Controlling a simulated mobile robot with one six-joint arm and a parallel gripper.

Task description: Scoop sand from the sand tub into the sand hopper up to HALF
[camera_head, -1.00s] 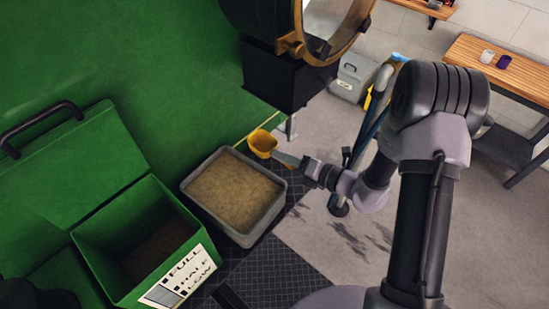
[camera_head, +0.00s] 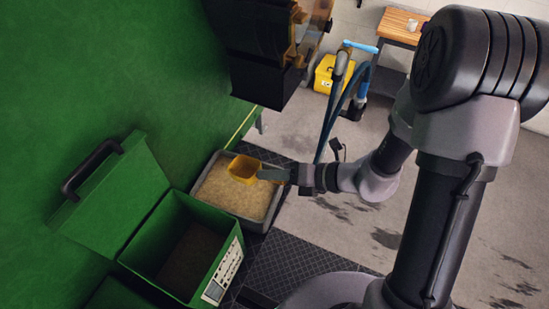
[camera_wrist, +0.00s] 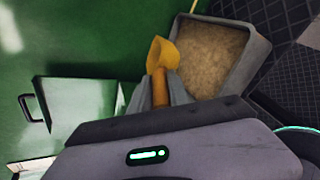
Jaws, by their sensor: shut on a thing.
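A yellow scoop (camera_head: 244,169) is held over the grey sand tub (camera_head: 265,222), which has tan sand (camera_head: 228,194) in it. My gripper (camera_head: 283,175) is shut on the scoop's handle; in the wrist view the orange handle (camera_wrist: 160,88) lies between the fingers. Whether the scoop holds sand cannot be told. The green sand hopper (camera_head: 153,240) stands left of the tub with its lid (camera_head: 115,200) open. Dark sand (camera_head: 190,258) lies low inside. The white level label (camera_head: 222,272) is on its side; its words are too small to read now.
A green wall (camera_head: 90,80) rises behind the hopper and tub. A black box-like fitting (camera_head: 262,80) hangs above the tub. A blue-handled stand (camera_head: 333,100) and a yellow case (camera_head: 325,76) are at the back. Dark tread plate (camera_head: 290,262) lies in front.

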